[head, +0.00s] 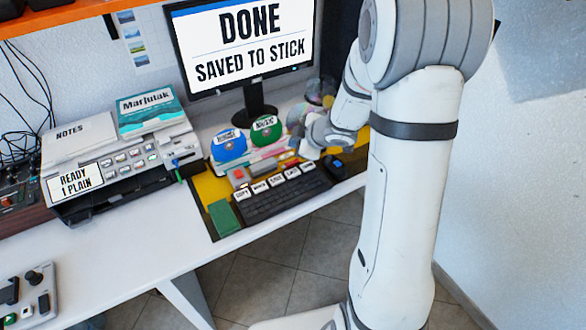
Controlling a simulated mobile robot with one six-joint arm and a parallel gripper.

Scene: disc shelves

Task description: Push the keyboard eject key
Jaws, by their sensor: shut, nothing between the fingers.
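The black keyboard (283,200) lies at the front edge of the desk, below the monitor. A row of white labelled keys (275,181) runs along its back edge. The leftmost label seems to read COPY; the others are too small to read surely, so I cannot tell which is the eject key. My gripper (308,150) is just behind the right part of the keyboard, at the end of my arm. It is shut and empty. Its fingertips are small and partly hidden, and I cannot tell whether they touch anything.
The monitor (245,45) reads DONE, SAVED TO STICK. Blue (229,146) and green (266,130) labelled discs stand behind the keyboard. A printer (125,150) reading READY 1 PLAIN is at left. A green block (223,218) lies left of the keyboard, a dark mouse (334,166) right.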

